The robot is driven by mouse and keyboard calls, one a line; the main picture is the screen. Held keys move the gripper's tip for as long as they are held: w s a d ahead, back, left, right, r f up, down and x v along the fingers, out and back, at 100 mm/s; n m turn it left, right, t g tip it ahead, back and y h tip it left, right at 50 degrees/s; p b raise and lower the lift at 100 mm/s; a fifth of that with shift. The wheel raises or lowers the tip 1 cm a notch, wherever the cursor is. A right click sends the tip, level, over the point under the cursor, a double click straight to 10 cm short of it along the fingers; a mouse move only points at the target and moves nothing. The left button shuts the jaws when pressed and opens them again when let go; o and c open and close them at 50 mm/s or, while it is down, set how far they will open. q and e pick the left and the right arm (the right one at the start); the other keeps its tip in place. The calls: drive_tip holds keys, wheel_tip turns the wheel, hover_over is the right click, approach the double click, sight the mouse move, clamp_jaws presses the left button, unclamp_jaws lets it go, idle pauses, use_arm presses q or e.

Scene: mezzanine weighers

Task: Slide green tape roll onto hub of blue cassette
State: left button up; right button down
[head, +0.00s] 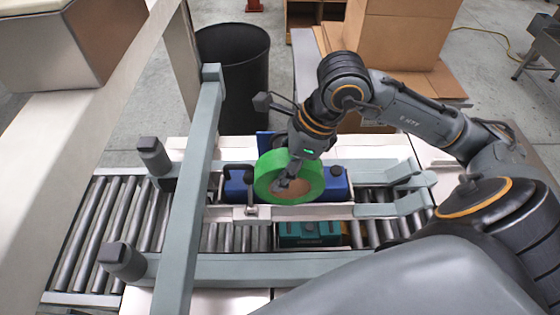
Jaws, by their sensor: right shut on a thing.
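My right gripper (289,181) comes down from above and is shut on the green tape roll (265,186). The roll is a thick bright green ring with a brown core, its open side facing me, over the middle of the roller conveyor. The blue cassette (336,184) is behind the roll, with blue parts showing on both sides of it. The roll hides the middle of the cassette, and I cannot see its hub or whether the roll touches it. My left gripper is out of view.
A grey-green frame post (197,170) rises left of the roll. A pale rail (330,211) runs in front of the cassette, and a teal box (309,235) is below it on the conveyor rollers (90,235). A black bin (233,70) and cardboard boxes (400,35) stand behind.

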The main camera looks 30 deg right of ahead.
drive_tip(key=shift+w+d+f+b, duration=0.1)
drive_tip(key=shift+w+f+b, duration=0.15)
drive_tip(key=shift+f, duration=0.25)
drive_tip(key=shift+w+d+f+b, duration=0.15)
drive_tip(key=shift+f+b, duration=0.15)
drive_tip(key=shift+f, duration=0.2)
drive_tip(key=shift+w+d+f+b, duration=0.1)
drive_tip(key=shift+w+f+b, duration=0.15)
drive_tip(key=shift+f, duration=0.25)
drive_tip(key=shift+r, duration=0.1)
drive_tip(key=shift+f+b, duration=0.6)
drive_tip(key=shift+b, duration=0.15)
drive_tip(key=shift+b, duration=0.35)
drive_tip(key=shift+w, duration=0.1)
